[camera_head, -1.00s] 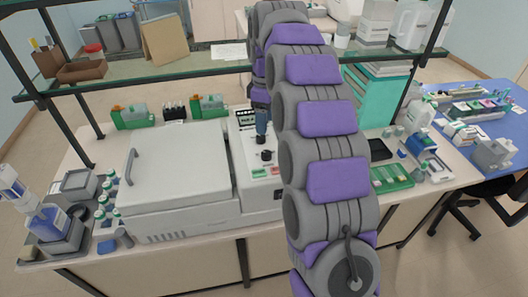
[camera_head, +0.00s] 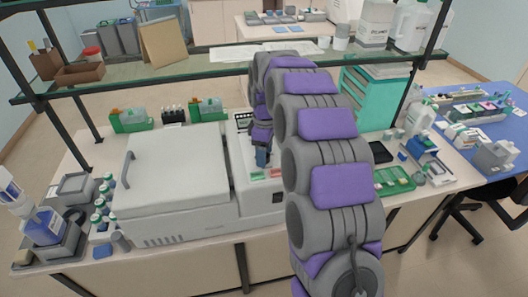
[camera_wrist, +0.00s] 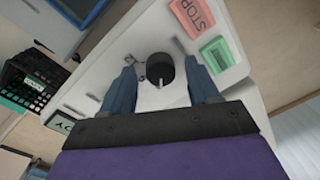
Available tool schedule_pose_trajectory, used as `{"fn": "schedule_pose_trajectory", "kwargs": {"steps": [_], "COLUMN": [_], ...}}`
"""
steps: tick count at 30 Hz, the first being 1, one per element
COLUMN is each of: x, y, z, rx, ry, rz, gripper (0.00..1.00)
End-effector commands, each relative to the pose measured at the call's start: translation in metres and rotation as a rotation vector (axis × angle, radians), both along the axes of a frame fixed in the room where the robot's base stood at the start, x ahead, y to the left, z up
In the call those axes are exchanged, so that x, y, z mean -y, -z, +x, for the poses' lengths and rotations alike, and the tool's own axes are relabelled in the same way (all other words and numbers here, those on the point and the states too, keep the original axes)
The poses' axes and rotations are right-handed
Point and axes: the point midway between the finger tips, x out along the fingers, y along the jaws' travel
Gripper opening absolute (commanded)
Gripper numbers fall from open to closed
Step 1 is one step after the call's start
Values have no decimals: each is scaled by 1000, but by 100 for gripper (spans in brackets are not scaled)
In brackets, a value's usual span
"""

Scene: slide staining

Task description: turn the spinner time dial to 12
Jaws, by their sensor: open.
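The spinner (camera_head: 168,178) is a white box with a closed lid and a control panel on its right side. A round black dial (camera_wrist: 160,69) with a light pointer mark shows in the wrist view. Small markings lie on the panel around it, too small to read. My gripper (camera_wrist: 163,80) is open, with one blue finger on each side of the dial. I cannot tell whether the fingers touch it. In the head view my gripper (camera_head: 262,156) is over the panel and hides the dials there.
A red STOP button (camera_wrist: 193,16) and a green button (camera_wrist: 217,55) sit beside the dial. A glass shelf (camera_head: 180,68) runs above the back of the bench. A green tray (camera_head: 393,181) lies to the right of my arm. Bottles (camera_head: 102,207) stand at the left.

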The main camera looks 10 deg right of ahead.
Motion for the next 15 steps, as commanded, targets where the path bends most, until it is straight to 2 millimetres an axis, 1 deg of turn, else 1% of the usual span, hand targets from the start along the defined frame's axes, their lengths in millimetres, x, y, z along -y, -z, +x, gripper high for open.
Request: {"fn": "schedule_pose_trajectory", "kwargs": {"steps": [3,15], "x": [0,-1], "y": [0,0], "z": [0,0], "rx": [0,0], "ry": [0,0], "rz": [0,0], "gripper": [60,22]}}
